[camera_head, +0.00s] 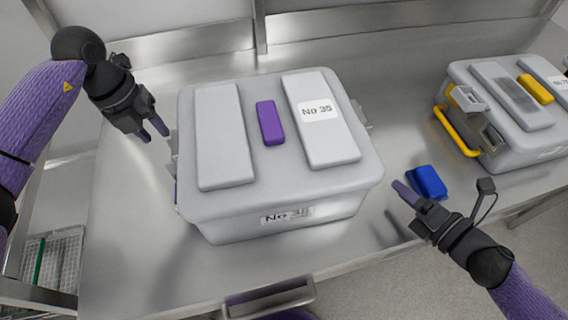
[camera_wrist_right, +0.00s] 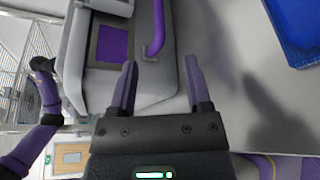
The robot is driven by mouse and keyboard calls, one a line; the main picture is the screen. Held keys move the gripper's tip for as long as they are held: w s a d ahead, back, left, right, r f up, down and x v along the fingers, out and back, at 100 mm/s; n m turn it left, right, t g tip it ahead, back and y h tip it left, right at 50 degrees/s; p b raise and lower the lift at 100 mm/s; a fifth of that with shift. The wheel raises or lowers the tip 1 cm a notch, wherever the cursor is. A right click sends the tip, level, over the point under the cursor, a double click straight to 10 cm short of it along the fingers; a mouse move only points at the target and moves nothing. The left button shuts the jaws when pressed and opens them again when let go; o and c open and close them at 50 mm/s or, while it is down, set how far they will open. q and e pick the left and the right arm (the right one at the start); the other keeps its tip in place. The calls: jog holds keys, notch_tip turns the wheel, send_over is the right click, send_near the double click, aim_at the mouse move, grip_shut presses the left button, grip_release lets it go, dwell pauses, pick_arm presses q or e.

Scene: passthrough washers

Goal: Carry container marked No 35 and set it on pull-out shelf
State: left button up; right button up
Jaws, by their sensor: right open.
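The container marked No 35 (camera_head: 285,187) is a light grey lidded box with a purple tab on top and labels on its lid and front. It stands on the metal counter. In the right wrist view, its end shows a purple bar handle (camera_wrist_right: 157,28) and a purple panel. My left gripper (camera_head: 153,131) is beside the container's left end, apart from it, fingers slightly spread. My right gripper (camera_head: 405,192) is off the container's right end; in the right wrist view its open fingers (camera_wrist_right: 160,84) are empty and point toward that end. I cannot identify the pull-out shelf.
A second grey container (camera_head: 510,110) with yellow handle and latches stands at the right. A small blue object (camera_head: 428,182) lies on the counter (camera_head: 125,220) near my right gripper. A wire basket (camera_head: 52,258) is at lower left. A metal handle (camera_head: 268,298) sticks out at the front edge.

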pick_arm(q)
jog(key=f, duration=0.3)
jog(key=d+f, duration=0.1)
jog(key=f, duration=0.2)
jog(key=d+f, duration=0.1)
jog(key=f, duration=0.2)
jog(key=shift+w+f, duration=0.2)
jog(key=shift+f, duration=0.15)
pick_arm(e)
jog(key=x, duration=1)
pick_arm(q)
jog(key=shift+a, duration=0.1)
grip_shut()
pick_arm(e)
jog(key=c, duration=0.6)
grip_shut()
pick_arm(q)
jog(key=shift+w+r, duration=0.1)
pick_arm(e)
jog(key=shift+r, duration=0.1)
